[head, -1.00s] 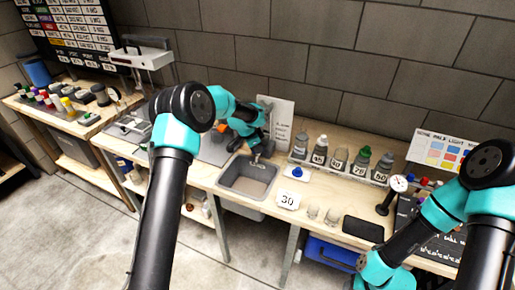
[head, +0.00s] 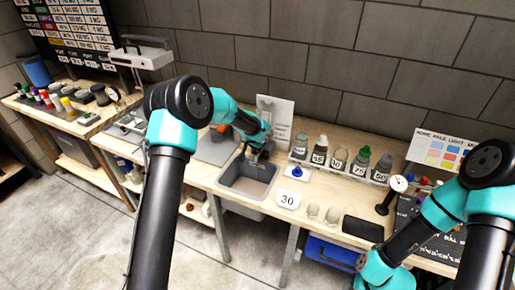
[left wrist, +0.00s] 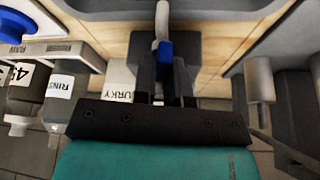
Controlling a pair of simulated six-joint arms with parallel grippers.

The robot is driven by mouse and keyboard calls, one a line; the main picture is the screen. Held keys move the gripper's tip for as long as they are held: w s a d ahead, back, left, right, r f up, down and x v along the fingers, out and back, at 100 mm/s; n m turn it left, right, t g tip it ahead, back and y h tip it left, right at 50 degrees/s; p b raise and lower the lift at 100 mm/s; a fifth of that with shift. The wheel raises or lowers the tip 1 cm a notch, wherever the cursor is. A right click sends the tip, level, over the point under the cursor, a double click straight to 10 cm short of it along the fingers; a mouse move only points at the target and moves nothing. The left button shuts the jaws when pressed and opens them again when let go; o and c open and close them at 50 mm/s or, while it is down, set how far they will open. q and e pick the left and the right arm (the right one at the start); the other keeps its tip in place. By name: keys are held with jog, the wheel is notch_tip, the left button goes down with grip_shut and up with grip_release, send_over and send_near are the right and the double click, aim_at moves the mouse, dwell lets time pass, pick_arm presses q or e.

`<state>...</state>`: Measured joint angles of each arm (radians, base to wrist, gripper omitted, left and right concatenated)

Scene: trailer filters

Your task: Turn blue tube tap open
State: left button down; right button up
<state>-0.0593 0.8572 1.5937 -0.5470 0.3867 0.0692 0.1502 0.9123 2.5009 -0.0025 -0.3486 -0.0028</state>
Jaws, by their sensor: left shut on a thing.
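The blue tap part (left wrist: 165,49) shows between my fingers in the left wrist view, with a pale grey tube (left wrist: 162,14) running on from it. My left gripper (left wrist: 164,68) is shut on this blue part. In the head view my left gripper (head: 259,155) is at the back edge of the sink (head: 234,191), and my wrist hides the tap. I cannot tell how far the tap is turned. My right arm stands at the right of the head view; its gripper is not visible.
A blue-topped piece (head: 297,171) sits on a white plate right of the sink, behind a white card marked 30 (head: 288,200). Several labelled bottles (head: 340,158) line the back of the bench. A white sign (head: 281,118) stands behind my gripper.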

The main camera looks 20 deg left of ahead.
pick_arm(q)
jog(key=shift+n+y, duration=0.5)
jog(key=shift+n, duration=1)
jog(key=c, duration=1.4)
grip_release()
jog(key=shift+c, duration=0.2)
jog(key=shift+r, duration=0.15)
jog(key=d+v, duration=0.1)
jog(key=v, duration=1.6)
jog(key=shift+s+a, duration=0.3)
